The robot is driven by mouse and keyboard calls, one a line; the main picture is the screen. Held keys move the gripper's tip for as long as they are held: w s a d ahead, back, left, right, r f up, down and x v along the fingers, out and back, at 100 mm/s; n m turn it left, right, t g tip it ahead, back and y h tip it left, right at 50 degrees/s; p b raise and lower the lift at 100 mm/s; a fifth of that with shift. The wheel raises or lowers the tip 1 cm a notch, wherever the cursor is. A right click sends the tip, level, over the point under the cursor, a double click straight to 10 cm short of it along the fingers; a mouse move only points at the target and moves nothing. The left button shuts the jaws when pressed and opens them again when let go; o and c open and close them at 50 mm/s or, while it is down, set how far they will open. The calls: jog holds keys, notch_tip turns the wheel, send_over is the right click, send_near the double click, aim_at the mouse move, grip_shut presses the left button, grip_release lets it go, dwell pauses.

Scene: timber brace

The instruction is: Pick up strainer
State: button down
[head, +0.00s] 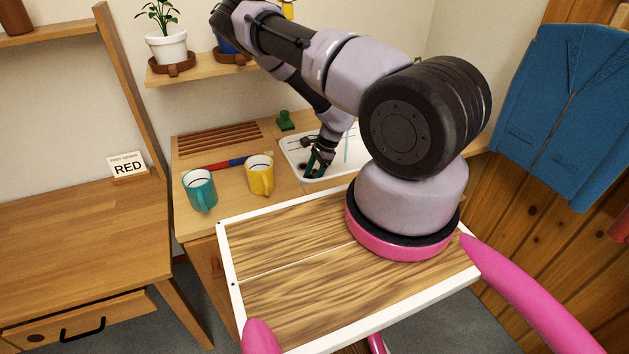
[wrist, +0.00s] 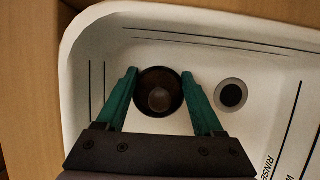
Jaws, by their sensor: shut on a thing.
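The strainer (wrist: 160,99) is a small dark round piece with a brownish knob in its middle. In the wrist view it sits between the two green fingers of my gripper (wrist: 159,74), which is shut on it. It is low inside the white sink basin (wrist: 100,51). I cannot tell whether it touches the basin floor. In the head view my gripper (head: 315,167) reaches down into the sink (head: 335,170), and the strainer is too small and covered there to make out.
A round drain (wrist: 231,94) lies right of the strainer. Left of the sink are a yellow mug (head: 260,175), a teal mug (head: 199,190) and a red-blue stick (head: 215,164). A green object (head: 285,121) stands behind the sink. A shelf with plant pots (head: 166,48) is above.

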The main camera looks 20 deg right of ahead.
jog(key=shift+r, duration=0.1)
notch_tip(320, 180, up, 10)
dwell(0.5)
dwell(0.4)
